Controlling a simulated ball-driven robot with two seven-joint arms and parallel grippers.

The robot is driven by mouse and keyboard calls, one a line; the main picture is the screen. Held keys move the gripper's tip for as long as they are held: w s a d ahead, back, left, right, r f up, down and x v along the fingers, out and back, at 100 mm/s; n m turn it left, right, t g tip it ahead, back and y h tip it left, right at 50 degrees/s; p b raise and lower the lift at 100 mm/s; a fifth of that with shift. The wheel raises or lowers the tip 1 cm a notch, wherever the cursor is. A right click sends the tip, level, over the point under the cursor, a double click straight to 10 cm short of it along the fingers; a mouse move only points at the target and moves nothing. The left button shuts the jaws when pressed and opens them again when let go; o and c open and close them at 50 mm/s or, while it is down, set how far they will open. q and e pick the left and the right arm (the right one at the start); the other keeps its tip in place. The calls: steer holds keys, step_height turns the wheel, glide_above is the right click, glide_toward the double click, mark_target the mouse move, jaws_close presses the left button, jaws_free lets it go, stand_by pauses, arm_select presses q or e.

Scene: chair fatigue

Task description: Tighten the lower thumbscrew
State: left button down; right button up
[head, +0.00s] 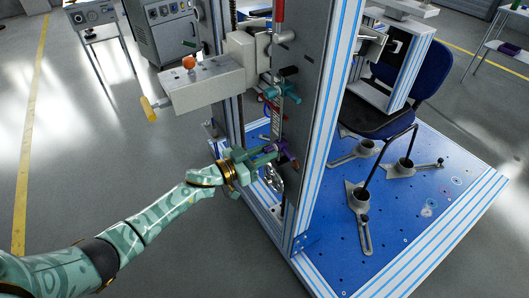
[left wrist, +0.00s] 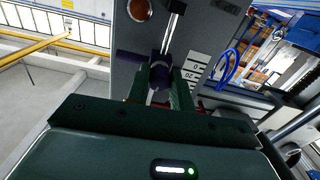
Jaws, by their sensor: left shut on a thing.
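The lower thumbscrew, a purple piece with a crossbar (head: 282,148), is on the grey upright plate of the test rig. My left gripper (head: 274,155) reaches it from the left, with its green fingers shut on it. In the left wrist view the purple thumbscrew (left wrist: 160,72) sits between the fingertips, in front of the grey plate, with its bar sticking out to the left. The fingers hide part of it. A teal clamp-like piece (head: 283,91) is higher on the same plate. My right gripper is not in view.
The rig's aluminium post (head: 322,130) stands just right of the gripper. A grey block with an orange knob (head: 189,63) juts out above my left arm. A blue chair (head: 420,80) stands on the blue base plate (head: 430,240). Open floor lies to the left.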

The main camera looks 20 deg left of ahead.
arm_select(q)
steer(key=m, duration=0.2)
steer(key=shift+m, duration=0.3)
steer(key=m, duration=0.3)
steer(key=shift+m, duration=0.3)
steer(key=m+b, duration=0.1)
steer(key=m, duration=0.5)
steer(key=shift+a, duration=0.1)
steer(key=m+b, duration=0.2)
steer(key=m, duration=0.7)
steer(key=shift+m+b, duration=0.3)
steer(key=shift+m, duration=0.1)
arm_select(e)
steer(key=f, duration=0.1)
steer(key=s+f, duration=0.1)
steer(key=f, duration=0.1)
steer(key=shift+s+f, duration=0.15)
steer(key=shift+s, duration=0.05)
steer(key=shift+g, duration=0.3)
arm_select(q)
steer(key=c, duration=1.2)
jaws_free()
